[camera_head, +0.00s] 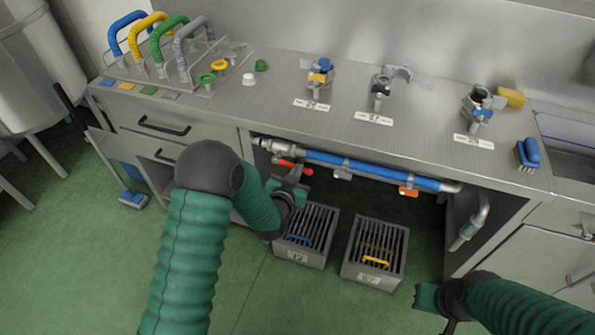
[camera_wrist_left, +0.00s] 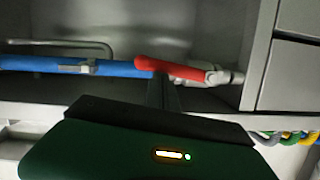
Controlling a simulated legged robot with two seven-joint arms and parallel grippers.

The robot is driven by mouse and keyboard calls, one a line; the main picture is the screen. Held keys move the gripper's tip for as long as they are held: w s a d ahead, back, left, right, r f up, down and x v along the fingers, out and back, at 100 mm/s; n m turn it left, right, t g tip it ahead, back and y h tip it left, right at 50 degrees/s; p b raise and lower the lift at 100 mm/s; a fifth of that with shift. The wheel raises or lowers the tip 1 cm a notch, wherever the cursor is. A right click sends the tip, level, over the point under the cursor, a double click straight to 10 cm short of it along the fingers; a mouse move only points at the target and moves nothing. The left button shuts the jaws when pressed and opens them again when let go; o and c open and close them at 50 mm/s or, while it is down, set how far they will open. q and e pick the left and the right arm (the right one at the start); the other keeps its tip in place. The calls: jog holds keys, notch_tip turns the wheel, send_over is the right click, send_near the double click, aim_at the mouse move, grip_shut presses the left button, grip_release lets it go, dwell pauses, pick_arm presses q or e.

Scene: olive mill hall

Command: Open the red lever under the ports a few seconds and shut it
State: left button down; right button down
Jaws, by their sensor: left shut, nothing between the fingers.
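The red lever (camera_head: 287,164) sits on a metal valve at the left end of the blue pipe, under the bench top. It lies roughly along the pipe, slightly slanted. In the left wrist view the red lever (camera_wrist_left: 178,69) shows large, with the blue pipe (camera_wrist_left: 70,66) to its left. My left gripper (camera_head: 294,175) is shut and empty, just below the lever in the head view. In the left wrist view its fingers (camera_wrist_left: 162,92) reach up to the lever; I cannot tell whether they touch it. My right gripper (camera_head: 426,297) is low at the right, its fingers unclear.
Ports with labels, including the middle port (camera_head: 380,88), stand on the steel bench (camera_head: 262,108). An orange lever (camera_head: 408,191) hangs farther right on the pipe. A left grated crate (camera_head: 300,259) and right grated crate (camera_head: 372,273) stand on the floor below. Green floor is open in front.

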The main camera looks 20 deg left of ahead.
pick_arm(q)
jog(key=shift+f, duration=0.15)
jog(key=shift+f+m, duration=0.15)
jog(key=shift+m, duration=0.15)
jog(key=shift+d+f+y+b, duration=0.1)
jog(key=shift+y+b, duration=0.2)
jog(key=shift+b, duration=0.05)
jog(key=shift+f, duration=0.1)
jog(key=a+f+m+t+y+b, duration=0.2)
jog(key=a+f+m+b, duration=0.4)
jog(key=m, duration=0.7)
jog(key=shift+f+t+y+b, duration=0.3)
jog(key=shift+f+y+b, duration=0.6)
jog(key=shift+f+b, duration=0.4)
jog(key=shift+w, duration=0.1)
